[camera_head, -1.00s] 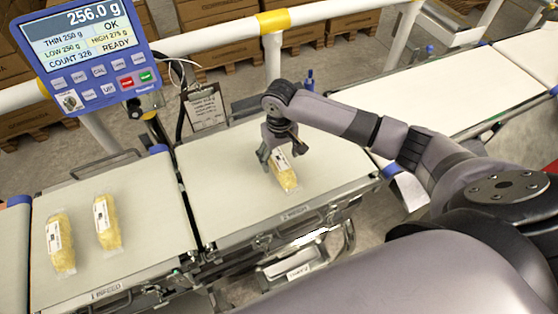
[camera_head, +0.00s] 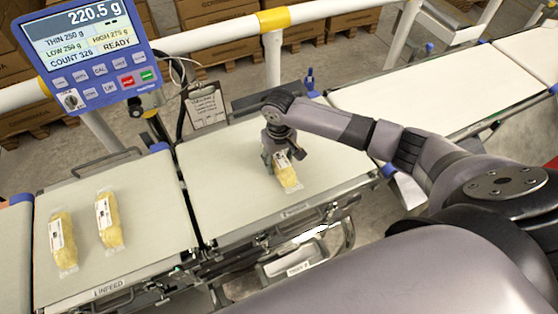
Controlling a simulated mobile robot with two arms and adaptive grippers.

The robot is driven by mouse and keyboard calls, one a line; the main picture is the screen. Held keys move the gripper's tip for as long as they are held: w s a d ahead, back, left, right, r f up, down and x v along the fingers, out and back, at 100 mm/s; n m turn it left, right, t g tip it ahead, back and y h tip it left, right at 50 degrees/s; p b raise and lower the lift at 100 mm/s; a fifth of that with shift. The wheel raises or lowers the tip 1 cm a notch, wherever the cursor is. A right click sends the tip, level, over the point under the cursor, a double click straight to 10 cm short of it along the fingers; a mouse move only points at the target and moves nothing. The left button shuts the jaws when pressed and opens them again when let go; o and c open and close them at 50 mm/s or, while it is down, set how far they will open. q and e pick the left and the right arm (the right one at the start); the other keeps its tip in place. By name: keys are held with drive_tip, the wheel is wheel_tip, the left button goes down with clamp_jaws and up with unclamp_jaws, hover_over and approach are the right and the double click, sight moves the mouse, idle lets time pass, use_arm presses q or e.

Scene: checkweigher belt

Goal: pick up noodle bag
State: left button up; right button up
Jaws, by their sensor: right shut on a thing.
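A noodle bag (camera_head: 287,174), clear with yellow noodles and a white label, is on the middle weighing belt (camera_head: 225,195). My right gripper (camera_head: 277,158) is over its far end and shut on it; the fingers partly hide that end. I cannot tell whether the bag is clear of the belt. Two more noodle bags, a left one (camera_head: 63,244) and a right one (camera_head: 109,220), lie side by side on the infeed belt (camera_head: 150,235) at the left. My left gripper is not in view.
A blue display (camera_head: 85,45) reads 220.5 g and stands at the upper left. A clipboard (camera_head: 206,108) hangs behind the middle belt. A white rail (camera_head: 215,42) runs across the back. The outfeed belt (camera_head: 440,90) at the right is empty.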

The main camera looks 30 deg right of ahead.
drive_tip(key=c, duration=0.7)
drive_tip(key=shift+r, duration=0.1)
drive_tip(key=shift+c, duration=0.2)
